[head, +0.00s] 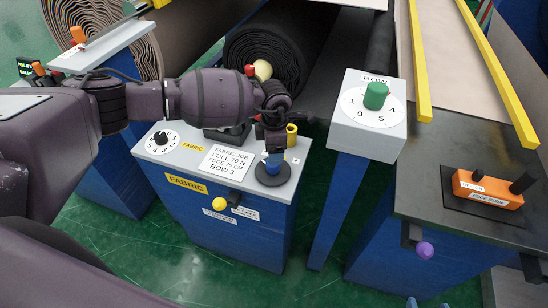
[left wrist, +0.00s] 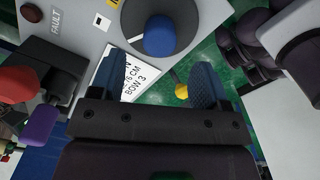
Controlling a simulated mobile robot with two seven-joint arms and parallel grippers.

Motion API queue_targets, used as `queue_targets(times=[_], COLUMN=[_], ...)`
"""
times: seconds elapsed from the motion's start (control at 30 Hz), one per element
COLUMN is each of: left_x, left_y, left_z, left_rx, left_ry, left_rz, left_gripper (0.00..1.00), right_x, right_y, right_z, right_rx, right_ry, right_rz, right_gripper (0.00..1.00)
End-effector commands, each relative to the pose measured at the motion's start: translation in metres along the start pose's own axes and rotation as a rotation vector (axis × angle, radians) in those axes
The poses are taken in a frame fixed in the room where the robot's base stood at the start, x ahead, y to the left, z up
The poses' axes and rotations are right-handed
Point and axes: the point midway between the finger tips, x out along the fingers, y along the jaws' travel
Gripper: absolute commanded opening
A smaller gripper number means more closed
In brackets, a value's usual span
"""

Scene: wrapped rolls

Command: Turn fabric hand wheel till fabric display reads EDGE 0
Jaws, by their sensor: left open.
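The fabric hand wheel (head: 272,180) is a dark disc with an upright blue knob (head: 273,160) on the right of the grey-topped FABRIC console (head: 172,162). In the left wrist view the wheel (left wrist: 187,48) and its blue knob (left wrist: 160,35) lie just beyond the fingers. My left gripper (head: 270,142) points down over the wheel. In its own view the gripper (left wrist: 153,85) is open, with nothing between its fingers. A small screen (head: 25,67) with green marks is at the far left; I cannot read it. Two small blue tips (head: 412,302) at the bottom edge may be my right gripper.
The console carries a dial (head: 160,138), a job card (head: 226,161) and a yellow-knobbed lever (head: 220,204). A BOW dial (head: 376,95) stands to the right, then an orange edge guide box (head: 487,190). A black fabric roll (head: 275,50) is behind my left arm.

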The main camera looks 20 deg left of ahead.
Motion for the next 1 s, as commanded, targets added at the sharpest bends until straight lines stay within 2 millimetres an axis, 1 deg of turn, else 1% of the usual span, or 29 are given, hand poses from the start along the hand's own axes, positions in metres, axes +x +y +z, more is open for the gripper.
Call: queue_targets(times=[0.03,0.1,0.2,0.3,0.57,1.0], left_x=[-0.009,-0.019,-0.029,-0.035,-0.038,-0.038], left_y=[0.0,0.0,0.0,0.0,0.0,0.0], left_z=[0.0,0.0,0.0,0.0,0.0,0.0], left_rx=[0.0,0.0,0.001,0.0,0.0,0.0], left_ry=[-0.001,-0.001,0.0,0.0,0.0,0.0], left_rz=[0.001,0.001,0.001,0.0,-0.001,-0.001], left_gripper=[0.69,0.69,0.69,0.69,0.69,0.69], right_x=[0.001,0.002,0.003,0.004,0.005,0.0], right_y=[0.0,0.0,-0.001,-0.001,-0.001,0.0], right_z=[-0.001,-0.003,-0.005,-0.007,-0.008,-0.001], right_rx=[0.0,-0.001,-0.002,-0.002,-0.002,0.0], right_ry=[0.002,0.005,0.01,0.015,0.016,0.002], right_rz=[0.0,-0.001,-0.002,-0.003,-0.003,0.0], right_gripper=[0.65,0.65,0.65,0.65,0.65,0.65])
